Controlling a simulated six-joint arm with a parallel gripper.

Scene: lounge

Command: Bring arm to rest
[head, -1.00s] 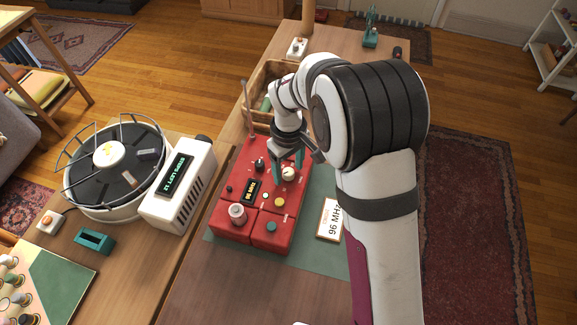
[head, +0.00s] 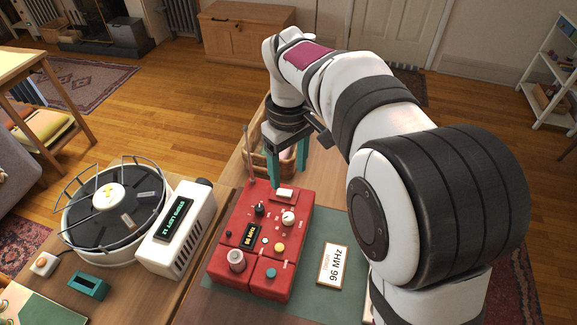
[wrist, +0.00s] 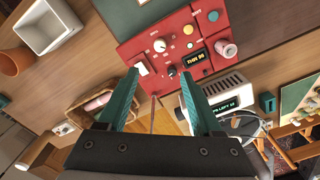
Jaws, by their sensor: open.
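My gripper (head: 286,165) has two teal fingers, held apart with nothing between them. It hangs above the back end of a red radio-like box (head: 243,225), clear of its knobs. In the wrist view the open fingers (wrist: 158,103) point toward the same red box (wrist: 180,48), which has several knobs, buttons and a small lit display. In the head view the display (head: 250,236) appears to read 96 MHz. A card (head: 333,267) reading "96 MHz" lies on the green mat (head: 318,228) to the right of the box.
A round black-and-white machine (head: 112,208) with a white display unit (head: 180,235) stands at the left. A thin antenna (head: 249,155) rises from the red box near my gripper.

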